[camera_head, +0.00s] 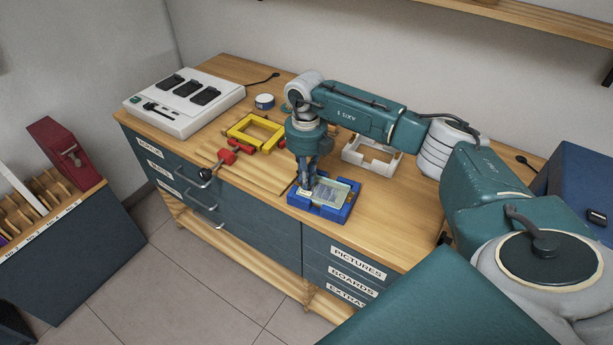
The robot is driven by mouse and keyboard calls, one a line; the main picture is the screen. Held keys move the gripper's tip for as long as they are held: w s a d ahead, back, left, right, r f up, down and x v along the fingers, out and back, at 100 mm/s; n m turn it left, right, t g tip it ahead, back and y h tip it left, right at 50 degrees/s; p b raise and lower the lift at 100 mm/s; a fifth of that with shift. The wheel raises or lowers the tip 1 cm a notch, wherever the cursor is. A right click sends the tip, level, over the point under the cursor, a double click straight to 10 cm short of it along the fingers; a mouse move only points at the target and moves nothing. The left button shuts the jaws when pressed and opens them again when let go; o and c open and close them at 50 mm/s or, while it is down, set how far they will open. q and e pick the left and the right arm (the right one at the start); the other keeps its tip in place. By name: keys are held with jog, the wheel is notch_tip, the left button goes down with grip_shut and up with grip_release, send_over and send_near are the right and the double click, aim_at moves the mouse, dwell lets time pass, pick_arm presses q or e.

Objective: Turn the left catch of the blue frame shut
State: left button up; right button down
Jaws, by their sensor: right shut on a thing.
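The blue frame (335,214) lies flat on the wooden worktop, near its front edge. A pale, picture-like panel (333,193) lies inside it. My right gripper (306,187) reaches down from above to the frame's left side. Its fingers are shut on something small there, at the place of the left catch. The fingers hide the catch, so I cannot see which way it is turned. My left gripper is not in view.
A yellow frame (238,130) with red parts and a white frame (351,155) lie behind the blue one. A red clamp (226,157) with a dark knob sits at the front edge. A white device (180,121) stands back left. Labelled drawers (357,263) are below.

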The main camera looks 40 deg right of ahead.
dwell(0.3)
jog(key=c, duration=1.8)
grip_release()
jog(key=shift+a, duration=0.1)
jog(key=shift+r, duration=0.1)
notch_tip(320, 180, up, 12)
